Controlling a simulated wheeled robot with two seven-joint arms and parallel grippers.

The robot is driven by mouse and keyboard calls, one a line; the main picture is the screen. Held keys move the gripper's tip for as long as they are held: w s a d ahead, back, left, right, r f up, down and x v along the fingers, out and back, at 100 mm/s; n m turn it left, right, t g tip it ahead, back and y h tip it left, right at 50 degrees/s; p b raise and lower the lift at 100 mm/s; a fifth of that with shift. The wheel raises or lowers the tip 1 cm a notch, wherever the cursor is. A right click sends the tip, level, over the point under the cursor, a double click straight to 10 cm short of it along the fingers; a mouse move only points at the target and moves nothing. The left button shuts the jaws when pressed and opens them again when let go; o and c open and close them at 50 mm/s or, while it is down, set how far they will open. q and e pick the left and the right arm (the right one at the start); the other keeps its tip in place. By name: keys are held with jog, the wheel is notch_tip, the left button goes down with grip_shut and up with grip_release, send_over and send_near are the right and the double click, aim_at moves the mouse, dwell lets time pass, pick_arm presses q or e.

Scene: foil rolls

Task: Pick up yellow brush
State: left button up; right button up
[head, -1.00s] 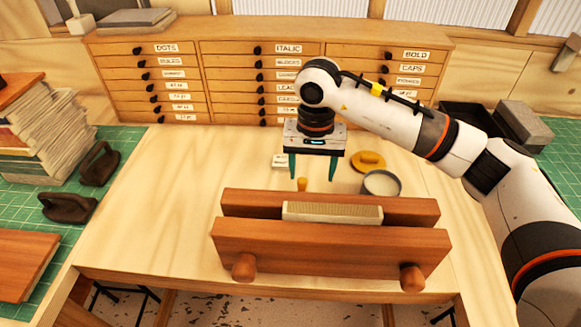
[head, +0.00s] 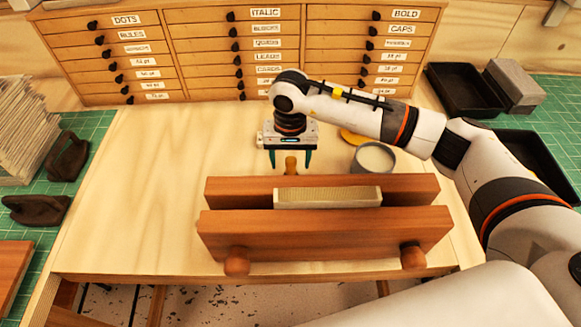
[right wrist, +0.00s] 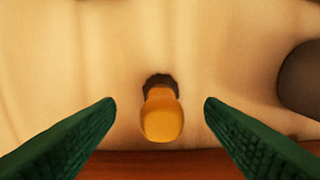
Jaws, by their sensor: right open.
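The yellow brush (head: 291,165) stands on the pale wooden table just behind the wooden press. In the right wrist view, its rounded yellow-orange handle (right wrist: 161,118) is at the centre, with a dark part at its far end. My right gripper (head: 291,160) points down at the brush, its two green fingers open and apart on either side of the handle. In the right wrist view the fingers (right wrist: 160,108) do not touch it. My left gripper is not in view.
The wooden press (head: 325,228) with a pale block (head: 328,198) in its gap lies close in front. A round grey tin (head: 373,158) stands to the right, near a yellow disc (head: 352,134) partly hidden by my arm. Drawers (head: 190,55) line the back. The left tabletop is clear.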

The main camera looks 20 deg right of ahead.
aim_at(291, 169)
notch_tip(291, 169, down, 3)
jog(key=shift+s+f+p, duration=0.1)
jog(key=shift+f+p, duration=0.1)
jog(key=shift+p, duration=0.7)
jog(key=shift+f, duration=0.4)
jog(key=shift+c, duration=0.5)
jog(key=c, duration=1)
jog(key=shift+r, duration=0.1)
notch_tip(291, 169, up, 9)
jog(key=b, duration=0.3)
jog(key=shift+b, duration=0.35)
jog(key=shift+r, duration=0.45)
